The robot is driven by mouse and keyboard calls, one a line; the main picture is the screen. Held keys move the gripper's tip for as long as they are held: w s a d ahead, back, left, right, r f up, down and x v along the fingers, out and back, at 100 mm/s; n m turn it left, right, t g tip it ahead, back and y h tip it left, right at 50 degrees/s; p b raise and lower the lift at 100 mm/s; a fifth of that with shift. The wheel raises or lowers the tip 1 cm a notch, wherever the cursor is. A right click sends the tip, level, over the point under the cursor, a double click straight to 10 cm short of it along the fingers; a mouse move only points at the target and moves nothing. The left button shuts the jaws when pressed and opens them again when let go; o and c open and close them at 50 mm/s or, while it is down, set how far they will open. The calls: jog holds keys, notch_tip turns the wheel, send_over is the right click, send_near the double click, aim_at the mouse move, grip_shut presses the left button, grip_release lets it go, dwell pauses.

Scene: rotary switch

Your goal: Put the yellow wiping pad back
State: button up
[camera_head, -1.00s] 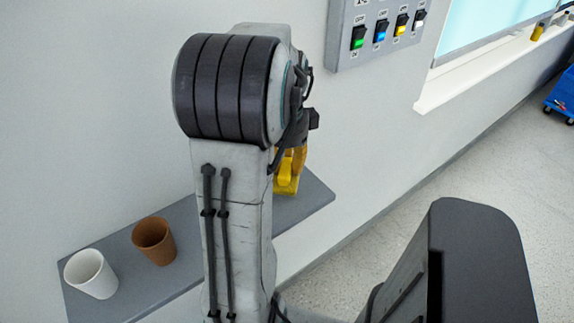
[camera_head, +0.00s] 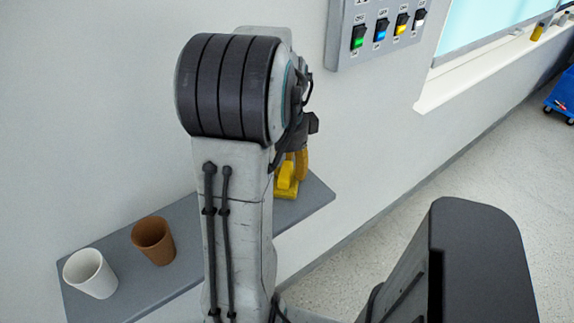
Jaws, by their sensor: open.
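The yellow wiping pad (camera_head: 286,183) is on the grey shelf (camera_head: 185,258), toward its right end, partly hidden behind my arm. My gripper (camera_head: 301,165) shows as a yellowish finger just above and beside the pad, right of my arm. Most of the gripper is hidden by my arm, and I cannot tell whether it touches the pad. It is open.
A brown cup (camera_head: 153,240) and a white cup (camera_head: 90,273) stand on the left part of the shelf. A switch panel (camera_head: 380,28) with coloured rockers is on the wall above. A window sill (camera_head: 480,65) and a blue cart (camera_head: 562,95) are at right, with clear floor.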

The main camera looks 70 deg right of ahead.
aim_at(286, 165)
jog(key=shift+r, duration=0.1)
notch_tip(286, 165, up, 12)
jog(key=p, duration=0.1)
jog(key=shift+a+p, duration=0.25)
jog(key=shift+p, duration=0.15)
jog(key=shift+r, duration=0.1)
jog(key=w+a+f+n+t, duration=0.1)
jog(key=w+a+n+t, duration=0.1)
jog(key=w+a+n, duration=1.35)
jog(key=s+a+f+n+t, duration=0.1)
jog(key=a+f+n, duration=0.1)
jog(key=a+n, duration=0.7)
jog(key=s+a+f+n, duration=0.2)
jog(key=a+f+n, duration=0.1)
jog(key=a+n, duration=0.6)
jog(key=shift+a+t+y, duration=0.3)
jog(key=shift+t, duration=0.1)
jog(key=shift+n, duration=0.25)
